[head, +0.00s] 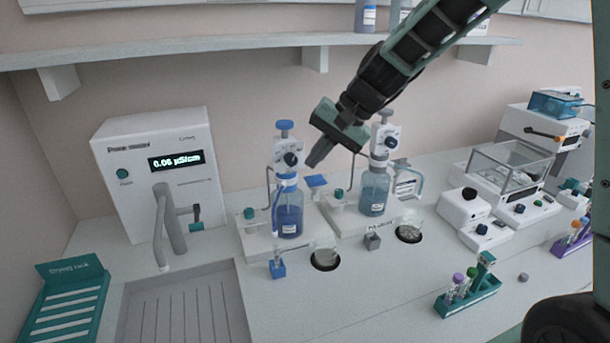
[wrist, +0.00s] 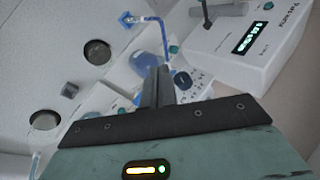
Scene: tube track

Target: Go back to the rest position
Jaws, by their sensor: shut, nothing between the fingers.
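My gripper (head: 316,157) is in the air in front of the back wall, above and between the two bottle dispensers. Its fingers are shut together with nothing between them. In the wrist view the shut fingers (wrist: 157,80) point toward the bench, with the blue bottle beyond them. The blue-liquid bottle (head: 288,212) stands upright on its white base to the lower left of the gripper. The paler blue-grey bottle (head: 374,192) stands upright to the lower right. My gripper appears apart from both, though it overlaps the space between them in the head view.
A shelf (head: 250,42) runs along the wall behind my arm. The water purifier (head: 160,170) stands left, beside a sink (head: 185,305) and a drying rack (head: 68,300). A balance (head: 510,170) and a teal tube rack (head: 468,300) are at right. The front middle bench is mostly clear.

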